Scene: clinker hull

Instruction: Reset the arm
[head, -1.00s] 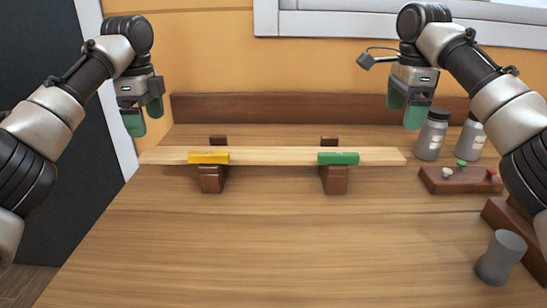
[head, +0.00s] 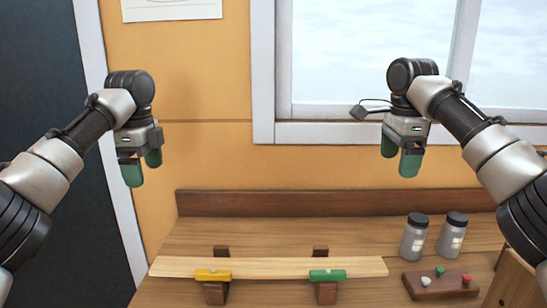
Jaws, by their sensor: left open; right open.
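My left gripper (head: 142,172) hangs at the left with its green-tipped fingers pointing down, open and empty. It is in front of the yellow wall, above and left of the plank. My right gripper (head: 400,160) hangs at the right, also open and empty, below the window sill line and above the bench. Neither gripper touches anything.
Two grey jars (head: 413,240) and a brown pegged block (head: 440,285) stand at right.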

